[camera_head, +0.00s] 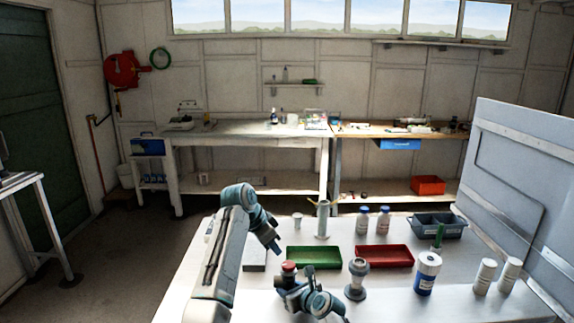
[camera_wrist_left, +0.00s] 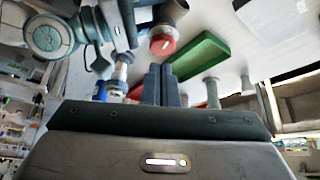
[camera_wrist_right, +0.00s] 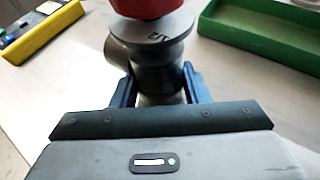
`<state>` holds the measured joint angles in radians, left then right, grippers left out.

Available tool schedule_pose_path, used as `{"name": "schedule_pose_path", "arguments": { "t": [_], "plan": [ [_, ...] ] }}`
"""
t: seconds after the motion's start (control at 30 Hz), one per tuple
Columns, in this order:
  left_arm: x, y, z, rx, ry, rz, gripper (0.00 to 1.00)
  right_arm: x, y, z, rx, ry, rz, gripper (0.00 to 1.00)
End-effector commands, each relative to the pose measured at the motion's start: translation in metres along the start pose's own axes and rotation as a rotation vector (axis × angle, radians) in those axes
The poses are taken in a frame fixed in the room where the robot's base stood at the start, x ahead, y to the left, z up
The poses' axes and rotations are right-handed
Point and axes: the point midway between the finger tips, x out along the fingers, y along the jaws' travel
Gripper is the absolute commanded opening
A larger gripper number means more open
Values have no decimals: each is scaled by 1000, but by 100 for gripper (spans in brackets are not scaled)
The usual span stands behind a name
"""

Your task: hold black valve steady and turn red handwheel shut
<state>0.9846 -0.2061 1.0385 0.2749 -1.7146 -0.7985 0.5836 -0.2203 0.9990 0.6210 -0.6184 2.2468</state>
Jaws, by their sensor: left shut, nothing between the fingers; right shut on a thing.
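The red handwheel (camera_head: 289,266) sits on top of the black valve, left of centre on the near table. It also shows in the left wrist view (camera_wrist_left: 163,46) and at the top edge of the right wrist view (camera_wrist_right: 150,7). My right gripper (camera_wrist_right: 158,92) is shut on the dark valve body (camera_wrist_right: 156,76), with one blue finger on each side, below a marked round flange. My left gripper (camera_head: 277,249) is shut and empty, its fingers together in the left wrist view (camera_wrist_left: 160,80). It is above and beside the handwheel, apart from it.
A green tray (camera_head: 314,257) lies right of the valve, with a red tray (camera_head: 385,256) beyond. A yellow-edged device (camera_wrist_right: 45,32) lies left of the valve. A grey panel (camera_head: 520,180) borders the right.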

Motion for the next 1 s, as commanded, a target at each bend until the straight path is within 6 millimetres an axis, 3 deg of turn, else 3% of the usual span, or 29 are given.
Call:
{"name": "schedule_pose_path", "arguments": {
  "t": [0.5, 1.0],
  "plan": [
    [50, 0, 27, 6, 3, 3, 0, 0, 0, 1, 0, -1, 0, 10],
    [60, 0, 33, 6, 3, 2, 0, 0, 0, 0, 0, -1, 0, 10]
  ]
}}
